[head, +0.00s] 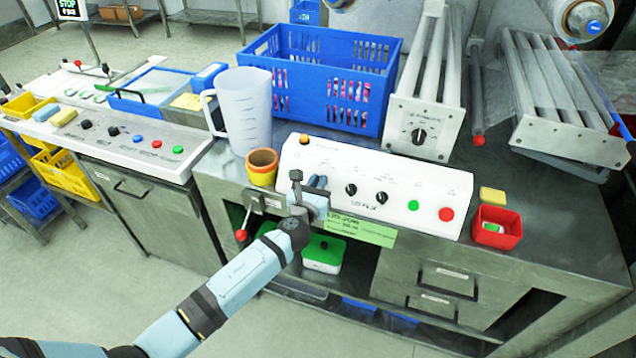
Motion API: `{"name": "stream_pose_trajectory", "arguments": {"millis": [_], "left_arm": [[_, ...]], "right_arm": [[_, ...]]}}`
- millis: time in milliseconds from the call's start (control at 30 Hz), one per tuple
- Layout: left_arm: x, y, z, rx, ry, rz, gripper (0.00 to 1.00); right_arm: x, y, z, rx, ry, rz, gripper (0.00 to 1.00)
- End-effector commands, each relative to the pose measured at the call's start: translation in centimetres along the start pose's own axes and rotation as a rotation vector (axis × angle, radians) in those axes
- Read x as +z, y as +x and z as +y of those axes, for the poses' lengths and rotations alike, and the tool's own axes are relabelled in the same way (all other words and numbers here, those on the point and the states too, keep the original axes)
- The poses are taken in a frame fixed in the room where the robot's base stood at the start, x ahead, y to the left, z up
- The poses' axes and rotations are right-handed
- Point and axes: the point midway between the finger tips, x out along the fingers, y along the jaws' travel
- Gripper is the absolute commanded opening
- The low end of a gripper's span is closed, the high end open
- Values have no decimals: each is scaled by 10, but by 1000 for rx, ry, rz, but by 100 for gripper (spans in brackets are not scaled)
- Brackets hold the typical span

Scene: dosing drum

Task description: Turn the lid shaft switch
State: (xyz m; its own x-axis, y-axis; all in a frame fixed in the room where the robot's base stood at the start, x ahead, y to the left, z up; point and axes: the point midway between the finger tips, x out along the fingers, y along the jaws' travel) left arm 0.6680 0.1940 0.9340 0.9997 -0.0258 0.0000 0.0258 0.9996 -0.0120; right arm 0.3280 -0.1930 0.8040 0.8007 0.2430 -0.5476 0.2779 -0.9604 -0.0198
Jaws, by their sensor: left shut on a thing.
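A white sloped control panel (425,186) stands on the steel bench. Two black rotary knobs, one to the left (351,189) and one to the right (381,197), show on its face, with a green button (413,205) and a red button (446,214) further right. My left gripper (316,185) is at the left part of this panel, shut on what appears to be the lid shaft switch; its own jaws and wrist hide the switch. The panel's small lettering is too blurred to read surely. My right gripper is not in view.
A green tag (360,231) hangs at the panel's front edge. A white-faced box with a knob (419,136) is behind the panel; a red bin (490,235) is right.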

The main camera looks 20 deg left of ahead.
Motion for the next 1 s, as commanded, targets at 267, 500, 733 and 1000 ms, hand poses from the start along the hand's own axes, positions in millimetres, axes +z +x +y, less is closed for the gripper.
{"name": "stream_pose_trajectory", "arguments": {"millis": [267,500,733,1000], "left_arm": [[-1,0,-1,74,-108,0,0],[-1,0,-1,172,-247,1,0],[-1,0,0,249,-355,1,0],[-1,0,0,294,-421,1,0]], "right_arm": [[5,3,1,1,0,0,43],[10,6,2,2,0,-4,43],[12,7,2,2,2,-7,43],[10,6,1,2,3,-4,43]]}}
